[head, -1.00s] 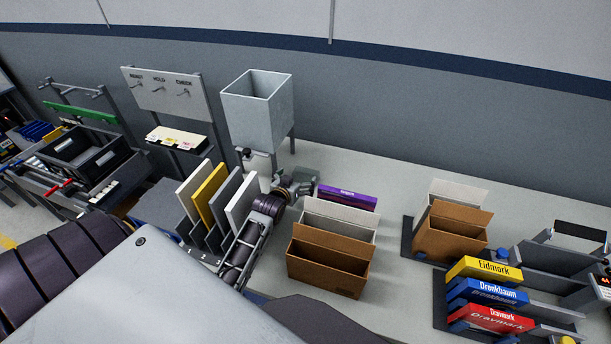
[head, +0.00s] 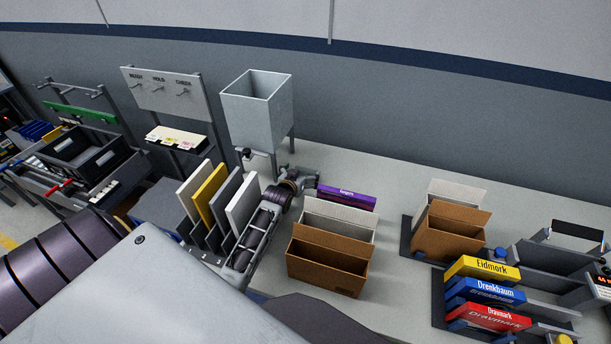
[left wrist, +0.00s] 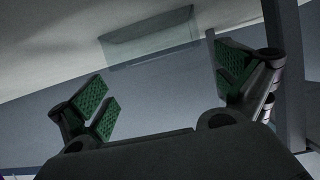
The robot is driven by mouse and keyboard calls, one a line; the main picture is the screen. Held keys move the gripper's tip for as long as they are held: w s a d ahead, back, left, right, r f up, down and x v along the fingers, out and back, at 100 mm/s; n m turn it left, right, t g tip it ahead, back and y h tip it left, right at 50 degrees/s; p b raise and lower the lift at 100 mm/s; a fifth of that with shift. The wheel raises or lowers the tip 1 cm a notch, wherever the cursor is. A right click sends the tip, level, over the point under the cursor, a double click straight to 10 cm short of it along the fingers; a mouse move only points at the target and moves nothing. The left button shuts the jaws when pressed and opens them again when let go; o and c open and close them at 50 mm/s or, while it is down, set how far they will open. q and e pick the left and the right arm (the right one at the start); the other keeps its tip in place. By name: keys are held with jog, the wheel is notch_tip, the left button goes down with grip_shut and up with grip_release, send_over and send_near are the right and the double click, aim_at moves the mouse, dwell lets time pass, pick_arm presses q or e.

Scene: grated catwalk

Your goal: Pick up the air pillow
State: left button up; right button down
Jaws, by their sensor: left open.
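A pale, see-through panel (left wrist: 150,42), which looks like the air pillow, shows in the upper middle of the left wrist view. It lies beyond my fingertips and touches neither finger. My left gripper (left wrist: 165,85) is open, with its green pads spread wide and nothing between them. In the head view my left gripper (head: 300,178) is small, just right of the hopper's legs and left of the purple box. I cannot make out the air pillow clearly in the head view. My right gripper is not in view.
A grey hopper (head: 257,105) stands on legs behind my left arm. Upright panels (head: 212,195) stand in a rack left of the arm. A purple box (head: 347,197) and an open brown carton (head: 328,268) are to the right. Bare surface lies between the cartons.

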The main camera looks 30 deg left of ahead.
aim_at(307, 169)
pick_arm(q)
jog(key=shift+w+a+f, duration=0.1)
jog(key=shift+w+f, duration=0.05)
jog(key=shift+w, duration=0.25)
jog(key=shift+w, duration=0.1)
jog(key=shift+f+p+x, duration=0.2)
jog(key=shift+p+x, duration=0.25)
jog(key=shift+x, duration=2.1)
jog(key=c, duration=0.4)
